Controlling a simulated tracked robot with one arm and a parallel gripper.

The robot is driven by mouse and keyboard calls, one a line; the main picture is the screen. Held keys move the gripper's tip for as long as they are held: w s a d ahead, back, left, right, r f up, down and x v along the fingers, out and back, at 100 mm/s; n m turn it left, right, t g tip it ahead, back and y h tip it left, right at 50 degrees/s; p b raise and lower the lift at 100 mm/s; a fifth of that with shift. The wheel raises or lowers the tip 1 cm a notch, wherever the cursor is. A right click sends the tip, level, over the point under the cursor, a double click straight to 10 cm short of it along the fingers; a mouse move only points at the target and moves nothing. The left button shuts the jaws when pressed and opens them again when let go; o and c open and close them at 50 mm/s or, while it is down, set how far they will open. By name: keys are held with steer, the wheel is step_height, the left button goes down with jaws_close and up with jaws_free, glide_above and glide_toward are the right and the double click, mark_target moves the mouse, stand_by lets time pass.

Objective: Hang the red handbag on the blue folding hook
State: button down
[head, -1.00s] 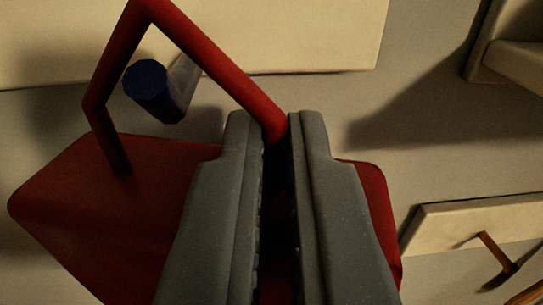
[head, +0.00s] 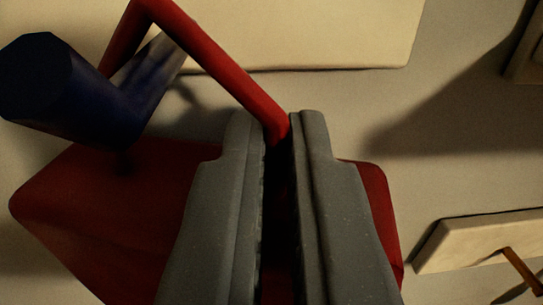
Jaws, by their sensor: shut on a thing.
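My gripper (head: 278,125) is shut on the right side of the red handle (head: 215,65) of the handbag. The red bag body (head: 100,210) shows below, partly hidden behind the fingers. The dark blue hook (head: 60,95) is at the upper left, its thick end close to the camera. Its shaft, paler further back, shows inside the handle's opening and runs back behind the handle's upper bar. The blue end covers the left leg of the handle, so the hook appears to pass through the opening. I cannot tell whether handle and hook touch.
A cream board (head: 330,35) is at the top on the grey-beige wall (head: 330,95). Another cream board (head: 480,238) with a brown peg (head: 522,268) is at the lower right.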

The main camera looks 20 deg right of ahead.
stand_by(0.4)
steer(key=c, duration=1.5)
jaws_free()
steer(key=shift+s, duration=0.1)
steer(key=shift+b+v, duration=3)
steer(key=shift+v, duration=3.8)
